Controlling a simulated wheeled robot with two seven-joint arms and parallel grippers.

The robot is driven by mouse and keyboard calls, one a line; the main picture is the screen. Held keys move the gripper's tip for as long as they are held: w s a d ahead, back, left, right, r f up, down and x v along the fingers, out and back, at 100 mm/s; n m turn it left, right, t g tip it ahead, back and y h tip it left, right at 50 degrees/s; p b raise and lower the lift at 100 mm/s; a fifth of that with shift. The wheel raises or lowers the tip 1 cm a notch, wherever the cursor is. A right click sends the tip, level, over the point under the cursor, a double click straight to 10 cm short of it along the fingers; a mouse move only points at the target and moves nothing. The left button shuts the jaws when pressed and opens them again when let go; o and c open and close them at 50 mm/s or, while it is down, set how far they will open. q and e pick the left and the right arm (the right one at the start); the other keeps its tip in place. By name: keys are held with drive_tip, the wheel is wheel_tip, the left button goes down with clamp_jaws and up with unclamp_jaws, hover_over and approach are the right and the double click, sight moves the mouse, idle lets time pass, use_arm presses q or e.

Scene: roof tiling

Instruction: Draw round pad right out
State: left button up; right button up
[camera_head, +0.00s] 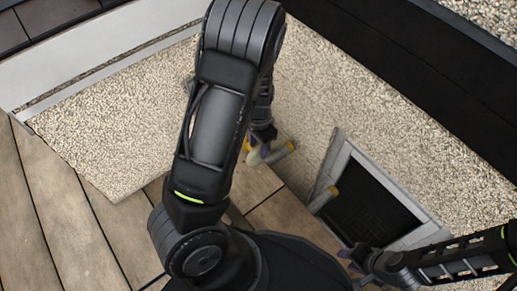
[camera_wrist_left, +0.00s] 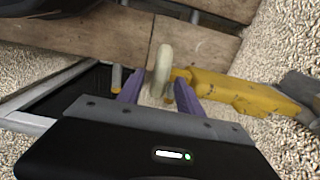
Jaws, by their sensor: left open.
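A pale cream round pad (camera_wrist_left: 162,62), seen nearly edge-on, stands between the two purple fingers of my left gripper (camera_wrist_left: 160,93) in the left wrist view. The gripper is open, and I cannot tell whether either finger touches the pad. In the head view the pad (camera_head: 254,158) shows small beside the left gripper (camera_head: 262,137), partly hidden by my left arm. A yellow tool (camera_wrist_left: 235,92) with a grey end lies right beside the fingers. My right gripper (camera_head: 358,262) is low at the right, away from the pad; its finger opening is unclear.
A dark framed opening (camera_head: 375,205) lies right of the pad. A grey cylinder with a yellow end (camera_head: 323,200) stands at its left edge. Wooden planks (camera_head: 105,235) and gravel-coated boards (camera_head: 120,130) surround the spot. A black beam (camera_head: 400,60) runs along the upper right.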

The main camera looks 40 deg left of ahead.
use_arm(q)
drive_tip(key=shift+f, duration=0.3)
clamp_jaws()
idle(0.3)
idle(1.0)
